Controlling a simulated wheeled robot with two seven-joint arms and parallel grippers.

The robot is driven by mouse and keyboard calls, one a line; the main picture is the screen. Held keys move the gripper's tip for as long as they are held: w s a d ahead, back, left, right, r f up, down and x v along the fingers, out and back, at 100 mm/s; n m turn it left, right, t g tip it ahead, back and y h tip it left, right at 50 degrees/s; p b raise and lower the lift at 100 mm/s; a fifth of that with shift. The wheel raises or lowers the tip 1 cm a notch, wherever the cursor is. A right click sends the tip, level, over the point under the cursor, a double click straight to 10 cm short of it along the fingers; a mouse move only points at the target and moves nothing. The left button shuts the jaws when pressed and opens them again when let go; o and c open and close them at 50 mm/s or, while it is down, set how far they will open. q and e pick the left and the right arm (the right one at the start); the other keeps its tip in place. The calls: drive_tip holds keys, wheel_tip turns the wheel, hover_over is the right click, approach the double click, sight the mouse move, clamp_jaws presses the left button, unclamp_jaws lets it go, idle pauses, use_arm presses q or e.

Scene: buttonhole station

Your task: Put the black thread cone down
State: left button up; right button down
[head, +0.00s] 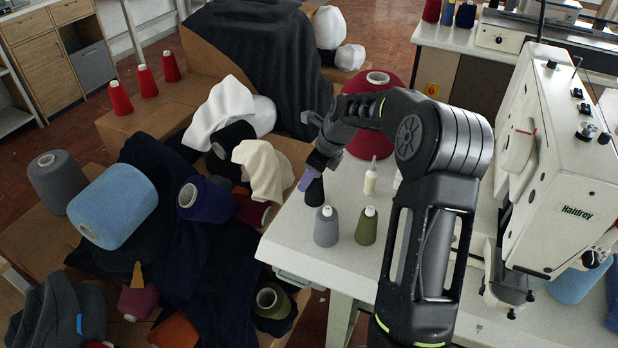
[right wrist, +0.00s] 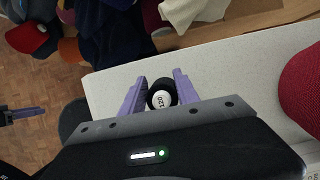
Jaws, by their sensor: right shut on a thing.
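The black thread cone (head: 315,192) is between the purple fingers of my right gripper (head: 308,177), over the left part of the white sewing table (head: 290,246) in the head view. The right wrist view shows the cone's white top end (right wrist: 161,99) between the two fingers (right wrist: 157,92), which are shut on it. I cannot tell whether its base touches the tabletop. A grey cone (head: 326,228) and an olive cone (head: 366,228) stand upright on the table, nearer the front. Part of my left gripper (right wrist: 22,114) shows at the left edge of the right wrist view; its opening is unclear.
A large red cone (head: 366,140) stands behind my right arm. A small cream bottle (head: 370,180) is near it. The white sewing machine (head: 560,170) stands at the right. Left of the table are boxes with cloth and cones, including a large light-blue one (head: 115,205).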

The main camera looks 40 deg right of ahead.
drive_tip(key=shift+f, duration=0.2)
drive_tip(key=shift+f, duration=0.15)
drive_tip(key=c, duration=0.9)
unclamp_jaws()
drive_tip(key=shift+o, duration=0.2)
drive_tip(key=v, duration=1.2)
